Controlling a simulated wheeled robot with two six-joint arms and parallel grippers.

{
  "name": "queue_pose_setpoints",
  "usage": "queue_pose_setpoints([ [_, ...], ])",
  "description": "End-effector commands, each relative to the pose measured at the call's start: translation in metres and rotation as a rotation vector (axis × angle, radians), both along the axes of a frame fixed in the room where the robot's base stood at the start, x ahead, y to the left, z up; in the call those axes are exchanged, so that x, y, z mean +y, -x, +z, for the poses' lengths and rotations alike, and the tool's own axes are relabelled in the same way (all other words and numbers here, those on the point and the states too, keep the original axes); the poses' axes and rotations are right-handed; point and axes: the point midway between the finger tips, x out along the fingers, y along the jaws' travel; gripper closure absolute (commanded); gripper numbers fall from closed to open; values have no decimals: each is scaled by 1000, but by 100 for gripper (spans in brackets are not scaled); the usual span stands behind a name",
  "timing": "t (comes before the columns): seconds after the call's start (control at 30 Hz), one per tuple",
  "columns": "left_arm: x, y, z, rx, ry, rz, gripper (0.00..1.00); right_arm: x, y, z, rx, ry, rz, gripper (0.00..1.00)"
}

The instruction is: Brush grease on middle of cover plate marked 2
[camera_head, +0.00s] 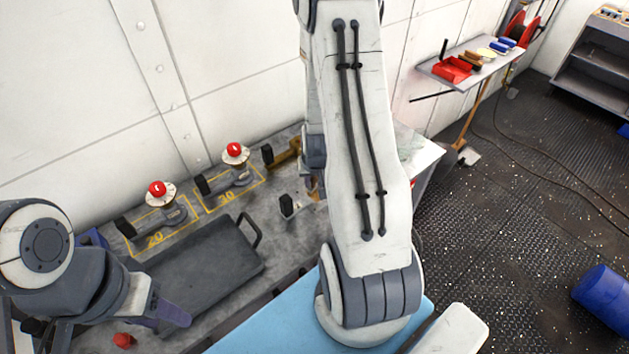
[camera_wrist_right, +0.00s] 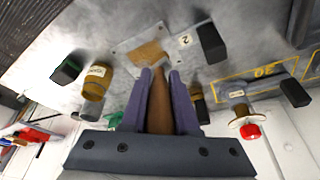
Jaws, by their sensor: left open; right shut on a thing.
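In the right wrist view, the cover plate (camera_wrist_right: 122,47) is a pale flat plate on the grey bench, beside a white tag marked 2 (camera_wrist_right: 184,40). My right gripper (camera_wrist_right: 160,78) is shut on a brown wooden handle, the brush (camera_wrist_right: 159,108), which points at the plate. A tan patch lies over the plate's middle at the brush's tip. I cannot tell whether it is grease or bristles, or whether the brush touches. In the head view my right arm hides the right gripper and most of the plate. My left gripper (camera_head: 172,312) is open and empty, near the grey tray.
A brown labelled jar (camera_wrist_right: 97,80) stands beside the plate. The dark tray (camera_head: 205,265) lies left of it. Two red-knobbed valves (camera_head: 158,190) (camera_head: 236,152) stand along the wall in yellow outlines. A black block (camera_wrist_right: 211,43) is beside the tag.

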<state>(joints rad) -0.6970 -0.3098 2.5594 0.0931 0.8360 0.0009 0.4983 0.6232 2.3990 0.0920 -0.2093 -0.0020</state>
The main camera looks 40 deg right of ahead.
Motion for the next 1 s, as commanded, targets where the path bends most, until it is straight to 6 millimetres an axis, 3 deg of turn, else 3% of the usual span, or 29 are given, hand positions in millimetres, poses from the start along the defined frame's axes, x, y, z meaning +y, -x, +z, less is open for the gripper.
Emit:
queue_pose_setpoints([
  [0.03, 0, 0, 8, 0, 0, -1, 53, 1, -1, 9, -1, 0, 2, 100],
  [0.5, 0, 0, 42, 0, -1, -7, 53, 3, -2, 48, -1, 0, 4, 100],
  [1.0, 0, 0, 45, 0, -1, -7, 53, 3, -2, 52, -1, 0, 5, 100],
])
